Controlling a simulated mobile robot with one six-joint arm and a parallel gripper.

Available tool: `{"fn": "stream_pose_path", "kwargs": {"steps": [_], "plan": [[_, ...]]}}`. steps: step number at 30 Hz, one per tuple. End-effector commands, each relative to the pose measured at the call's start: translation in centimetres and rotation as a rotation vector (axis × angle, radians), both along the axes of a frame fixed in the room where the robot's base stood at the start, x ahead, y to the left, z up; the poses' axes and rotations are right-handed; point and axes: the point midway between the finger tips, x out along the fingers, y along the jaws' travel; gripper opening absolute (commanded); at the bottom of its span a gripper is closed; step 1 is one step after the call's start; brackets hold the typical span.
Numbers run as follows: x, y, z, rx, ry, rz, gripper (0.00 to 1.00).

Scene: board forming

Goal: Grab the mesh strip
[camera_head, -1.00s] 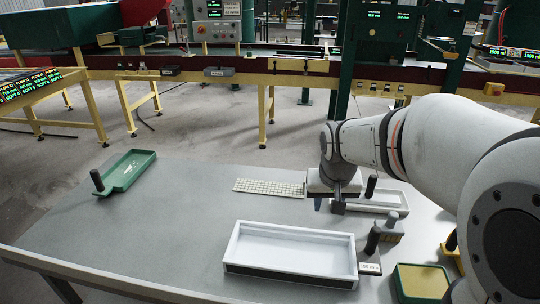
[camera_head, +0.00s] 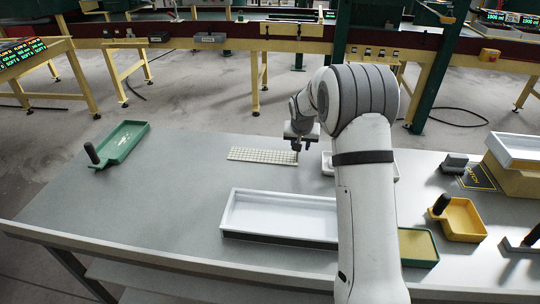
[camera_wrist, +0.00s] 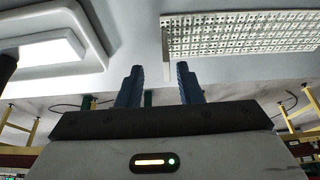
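The mesh strip (camera_head: 260,155) is a flat, pale cream grid lying on the grey table. It also shows in the wrist view (camera_wrist: 240,33), at the upper right. My gripper (camera_head: 302,147) is close to the strip's right end, pointing down in the head view. In the wrist view my gripper (camera_wrist: 160,78) has its two blue fingers apart with nothing between them. The fingers appear beside the strip, not around it. How high they are above the table I cannot tell.
A large white tray (camera_head: 279,237) stands in front of the strip. A smaller white tray (camera_head: 328,164) lies just right of the gripper, partly behind my arm. A green tray (camera_head: 122,142) is at left, a yellow one (camera_head: 465,220) at right.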

Motion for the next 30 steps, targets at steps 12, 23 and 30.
{"fn": "stream_pose_path", "kwargs": {"steps": [12,23,30], "plan": [[2.6,0.3,-4.2,0.000,0.002,0.001,0.33],[2.9,0.3,-4.9,0.000,0.000,0.002,0.31],[2.8,0.3,-4.9,0.000,0.000,0.002,0.11]]}}
